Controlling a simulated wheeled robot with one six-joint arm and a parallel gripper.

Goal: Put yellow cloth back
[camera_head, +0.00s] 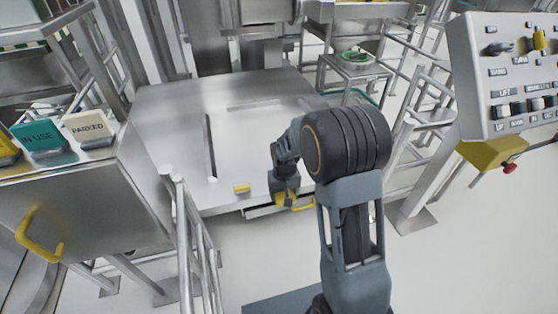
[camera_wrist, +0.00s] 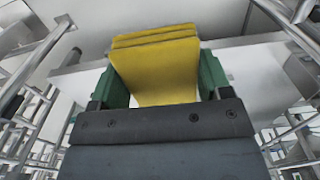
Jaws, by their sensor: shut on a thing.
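The yellow cloth (camera_wrist: 158,72) is a folded, layered piece between the green fingers of my gripper (camera_wrist: 155,88) in the wrist view. My gripper is shut on it, and the cloth stands out beyond the fingertips. In the head view my gripper (camera_head: 285,197) hangs at the front edge of a grey metal platform (camera_head: 160,120), pointing down. Yellow shows at its tip, but the cloth is small and partly hidden there. I cannot tell whether the cloth touches anything below.
Metal rails (camera_head: 180,215) stand at left, beside a cabinet (camera_head: 85,205) with signs on top. A control panel (camera_head: 510,75) is at right. Open floor lies in front.

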